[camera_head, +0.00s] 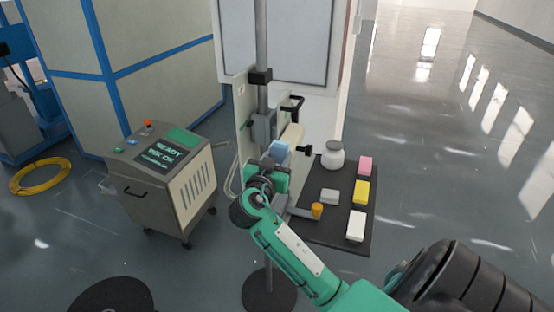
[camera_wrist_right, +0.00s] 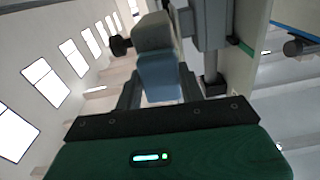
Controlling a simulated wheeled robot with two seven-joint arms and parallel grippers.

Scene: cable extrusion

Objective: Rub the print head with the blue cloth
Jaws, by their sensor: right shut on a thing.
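The blue cloth (camera_head: 281,149) is in my right gripper (camera_head: 277,160), at the machine on the upright pole. In the right wrist view the blue cloth (camera_wrist_right: 160,76) shows as a folded block between the fingers of my right gripper (camera_wrist_right: 158,90), which is shut on it. A beige-grey rounded part (camera_wrist_right: 152,33), which seems to be the print head, lies directly beyond the cloth. In the head view this beige part (camera_head: 292,137) is just above the cloth. The two look close or touching; I cannot tell if they touch. My left gripper is not in view.
A dark tray (camera_head: 326,234) right of the pole (camera_head: 262,45) holds a white jar (camera_head: 332,158), an orange-capped item (camera_head: 317,210) and pink, yellow and white blocks. A wheeled control cabinet (camera_head: 160,175) stands left. A yellow cable coil (camera_head: 38,178) lies on the floor.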

